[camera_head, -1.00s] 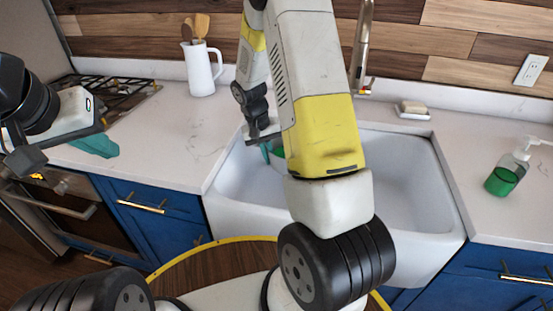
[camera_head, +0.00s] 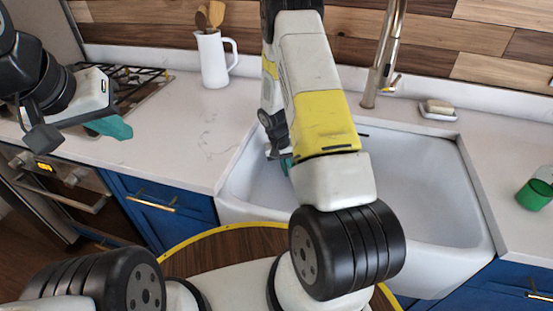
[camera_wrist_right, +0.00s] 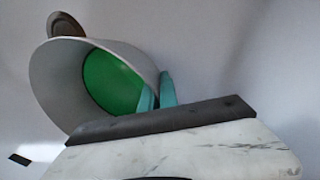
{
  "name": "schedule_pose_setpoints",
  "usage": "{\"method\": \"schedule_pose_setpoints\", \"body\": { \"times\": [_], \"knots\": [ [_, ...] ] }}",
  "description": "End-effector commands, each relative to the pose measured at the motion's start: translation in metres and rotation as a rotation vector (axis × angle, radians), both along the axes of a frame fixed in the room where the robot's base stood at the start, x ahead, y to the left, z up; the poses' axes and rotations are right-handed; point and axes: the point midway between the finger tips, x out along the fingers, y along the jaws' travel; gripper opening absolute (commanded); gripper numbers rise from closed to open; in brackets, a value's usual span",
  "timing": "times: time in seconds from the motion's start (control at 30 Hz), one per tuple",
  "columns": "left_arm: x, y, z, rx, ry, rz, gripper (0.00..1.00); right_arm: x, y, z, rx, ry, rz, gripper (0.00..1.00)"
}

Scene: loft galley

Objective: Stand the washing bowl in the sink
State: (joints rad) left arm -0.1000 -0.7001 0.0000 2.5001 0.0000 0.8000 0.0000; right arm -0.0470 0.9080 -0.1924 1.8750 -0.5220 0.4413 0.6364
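In the right wrist view, the washing bowl (camera_wrist_right: 50,85) is pale grey with a green inner bottom. It is tilted, its opening turned toward the camera, against the white sink surface. My right gripper (camera_wrist_right: 157,92) has teal fingertips on either side of the bowl's right wall and appears shut on it. In the head view, my right arm hides nearly all of the bowl; a bit of teal from the right gripper (camera_head: 286,163) shows over the left part of the sink (camera_head: 425,185).
A round drain (camera_wrist_right: 67,23) lies beyond the bowl. A faucet (camera_head: 385,55) stands behind the sink, with a soap dish (camera_head: 438,112) beside it.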

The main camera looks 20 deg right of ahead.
Motion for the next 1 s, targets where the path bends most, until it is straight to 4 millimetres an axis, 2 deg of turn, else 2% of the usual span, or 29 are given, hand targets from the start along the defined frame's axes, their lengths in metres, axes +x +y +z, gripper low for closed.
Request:
{"method": "schedule_pose_setpoints", "body": {
  "times": [0.23, 0.43, 0.8, 0.93, 1.0],
  "knots": [
    [0.0, 0.0, 0.0, 0.0, 0.0, 0.0, 0.0, 0.0, 0.0, -0.017, -0.001, 0.002, 0.002, 0.0],
    [0.0, 0.0, 0.0, 0.0, 0.0, 0.0, 0.0, 0.0, -0.001, -0.045, -0.001, 0.001, 0.001, 0.0],
    [0.0, 0.0, 0.0, 0.0, 0.0, 0.0, 0.0, 0.0, 0.0, -0.049, 0.0, -0.002, 0.0, 0.0],
    [0.0, 0.0, 0.0, 0.0, 0.0, 0.0, 0.0, 0.0, 0.0, -0.049, 0.0, -0.002, 0.0, 0.26],
    [0.0, 0.0, 0.0, 0.0, 0.0, 0.0, 0.0, 0.0, 0.0, -0.049, 0.0, -0.001, 0.0, 0.26]
  ]
}}
